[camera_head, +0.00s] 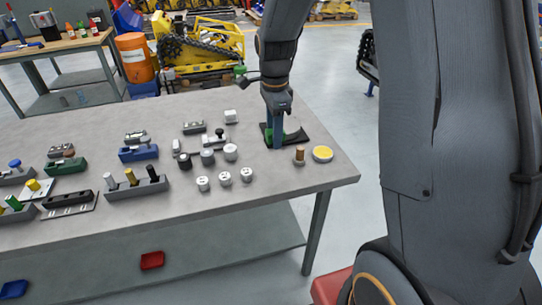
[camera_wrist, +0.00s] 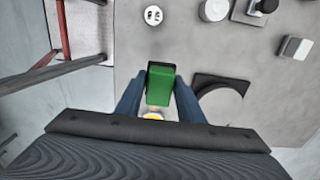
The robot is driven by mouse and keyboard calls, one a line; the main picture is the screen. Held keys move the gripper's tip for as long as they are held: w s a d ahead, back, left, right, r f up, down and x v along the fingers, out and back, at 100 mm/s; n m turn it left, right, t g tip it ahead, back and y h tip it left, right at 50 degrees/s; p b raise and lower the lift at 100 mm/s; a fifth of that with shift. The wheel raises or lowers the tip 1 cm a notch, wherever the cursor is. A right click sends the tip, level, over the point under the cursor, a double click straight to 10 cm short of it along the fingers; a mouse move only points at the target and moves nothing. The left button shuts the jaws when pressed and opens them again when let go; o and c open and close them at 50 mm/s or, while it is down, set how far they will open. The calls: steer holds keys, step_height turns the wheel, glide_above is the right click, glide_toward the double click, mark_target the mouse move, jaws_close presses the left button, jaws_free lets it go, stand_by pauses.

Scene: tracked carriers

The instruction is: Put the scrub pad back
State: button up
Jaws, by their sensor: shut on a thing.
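In the wrist view, a green block with a dark edge (camera_wrist: 161,86), which looks like the scrub pad, sits between the two blue fingers of my gripper (camera_wrist: 158,98). The fingers are shut on it. In the head view my gripper (camera_head: 276,138) points down at the right part of the table, in front of a black square mat (camera_head: 299,139) with a pale round piece (camera_head: 292,126) on it. The mat also shows in the wrist view (camera_wrist: 203,79), right of the held block. The fingers hide most of the block in the head view, and its height above the table is unclear.
A brown peg (camera_head: 299,156) and a yellow-topped disc (camera_head: 322,154) stand close by near the table's right edge. Several white and dark knobs (camera_head: 225,178) stand left of my gripper. Blocks and trays with coloured pegs (camera_head: 136,188) fill the table's left side.

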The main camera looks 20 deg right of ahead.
mark_target(274, 167)
step_height(274, 167, down, 9)
steer(key=shift+f+p, duration=0.15)
steer(key=shift+p, duration=1.1)
steer(key=shift+f, duration=0.2)
steer(key=o, duration=1)
